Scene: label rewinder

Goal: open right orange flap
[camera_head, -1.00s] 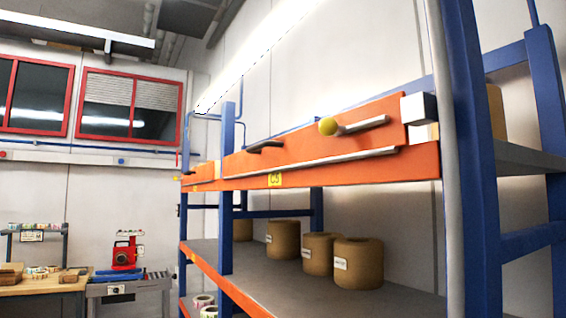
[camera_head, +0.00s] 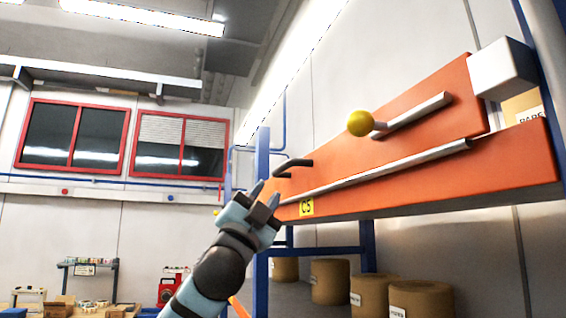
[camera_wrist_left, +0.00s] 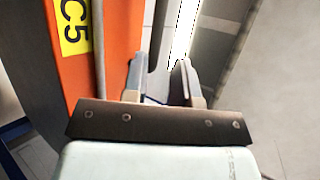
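The orange flap (camera_head: 430,105) stands upright above the orange shelf beam (camera_head: 500,170) in the head view. It carries a black handle (camera_head: 293,164) at its left end, a yellow ball knob (camera_head: 360,123) and a short silver bar (camera_head: 412,115). My left gripper (camera_head: 265,193) is open and empty, just below and left of the black handle. In the left wrist view, the dark handle (camera_wrist_left: 162,50) shows between and beyond the open fingertips (camera_wrist_left: 159,72); I cannot tell whether they touch it. My right gripper is not in view.
A yellow C5 label (camera_head: 306,207) sits on the beam beside my gripper. A long silver rail (camera_head: 375,170) runs along the beam. A blue post (camera_head: 261,240) stands behind my left arm. Brown rolls (camera_head: 330,281) fill the shelf below. A white block (camera_head: 502,68) is at upper right.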

